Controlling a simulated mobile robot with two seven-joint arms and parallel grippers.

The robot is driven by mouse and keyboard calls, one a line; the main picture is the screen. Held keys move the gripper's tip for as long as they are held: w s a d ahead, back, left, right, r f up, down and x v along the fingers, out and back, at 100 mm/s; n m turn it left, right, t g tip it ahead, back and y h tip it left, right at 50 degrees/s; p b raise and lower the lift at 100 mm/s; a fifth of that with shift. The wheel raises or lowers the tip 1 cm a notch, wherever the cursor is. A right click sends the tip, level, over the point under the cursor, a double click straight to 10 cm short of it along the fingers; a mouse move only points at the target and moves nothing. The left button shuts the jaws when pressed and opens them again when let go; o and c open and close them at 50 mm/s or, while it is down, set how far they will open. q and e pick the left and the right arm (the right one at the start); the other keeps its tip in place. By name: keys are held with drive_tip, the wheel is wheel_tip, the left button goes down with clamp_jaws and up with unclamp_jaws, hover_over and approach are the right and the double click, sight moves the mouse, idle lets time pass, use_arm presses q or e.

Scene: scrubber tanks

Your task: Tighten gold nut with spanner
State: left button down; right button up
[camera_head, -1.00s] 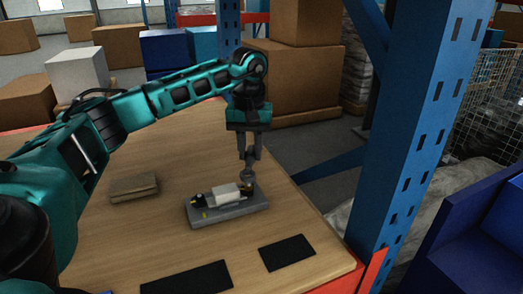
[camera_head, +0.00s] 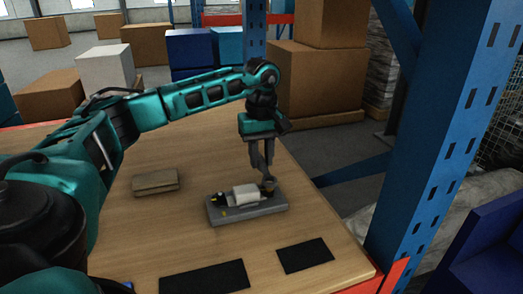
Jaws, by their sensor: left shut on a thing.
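A grey base plate (camera_head: 245,213) on the wooden table carries a white cylindrical body (camera_head: 245,195) with dark fittings. A small yellow mark (camera_head: 224,213) shows at its left front. My left gripper (camera_head: 266,180) points down over the right end of this assembly. It is shut on a small grey piece, which looks like the spanner, close to the right fitting. The gold nut is not clear at this size; the gripper and grey piece cover the right fitting. Whether the spanner sits around the nut I cannot tell. My right gripper is not in view.
A brown block (camera_head: 155,182) lies on the table to the left. Two black mats (camera_head: 204,277) (camera_head: 305,255) lie near the front edge. A blue rack post (camera_head: 435,130) stands right of the table. Bare tabletop surrounds the base plate.

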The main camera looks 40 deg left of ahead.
use_arm(q)
drive_tip(key=shift+f, duration=0.8)
drive_tip(key=m, duration=0.1)
drive_tip(key=w+d+m, duration=0.1)
drive_tip(key=m, duration=0.1)
drive_tip(key=w+m, duration=0.1)
drive_tip(key=shift+d, duration=0.25)
drive_tip(key=shift+w+d+f+m, duration=0.15)
drive_tip(key=shift+d+m, duration=0.15)
drive_tip(key=shift+m, duration=0.7)
drive_tip(key=shift+w+d+r+m, duration=0.1)
drive_tip(key=shift+d+r+m, duration=0.1)
drive_tip(key=shift+m, duration=0.2)
drive_tip(key=m, duration=0.1)
drive_tip(key=d+m, duration=0.1)
drive_tip(key=m, duration=0.1)
drive_tip(key=shift+w+d+f, duration=0.1)
drive_tip(key=shift+w+d, duration=0.2)
drive_tip(key=shift+d+m, duration=0.55)
drive_tip(key=shift+m, duration=0.6)
drive_tip(key=shift+d+m, duration=0.55)
drive_tip(key=shift+m, duration=0.6)
drive_tip(key=shift+a, duration=0.1)
drive_tip(key=shift+w+a+n, duration=0.1)
drive_tip(key=shift+a+n, duration=0.2)
drive_tip(key=shift+n, duration=0.5)
